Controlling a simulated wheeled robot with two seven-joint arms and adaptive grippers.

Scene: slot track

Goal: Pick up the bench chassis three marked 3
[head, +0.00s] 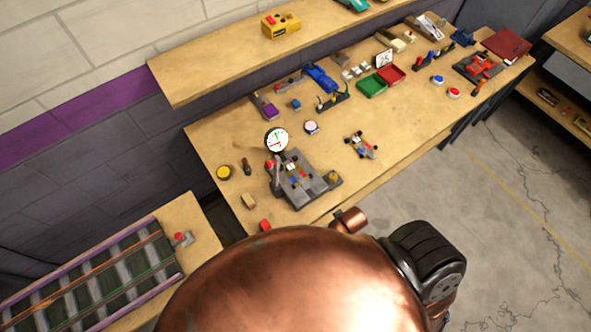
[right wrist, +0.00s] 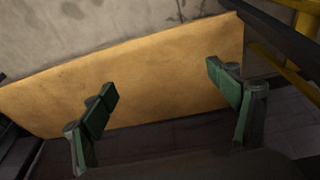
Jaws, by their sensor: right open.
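In the head view a small chassis (head: 361,145) with dark wheels and blue, yellow and red parts lies on the open part of the bench. A second small chassis (head: 293,172) sits on a grey fixture (head: 312,187) beside a round white dial. The number on either chassis is too small to read, so I cannot tell which is marked 3. My right gripper (right wrist: 162,95) shows in the right wrist view, open with green pads apart and nothing between them. No chassis shows in that view. My left gripper is not in view.
The wooden bench (head: 410,126) carries a green tray (head: 371,85), a red tray (head: 391,75), and several tools and parts at its back. A shelf (head: 220,68) overhangs its rear. A slot track (head: 95,280) lies at lower left. A plain wooden surface (right wrist: 165,65) fills much of the right wrist view.

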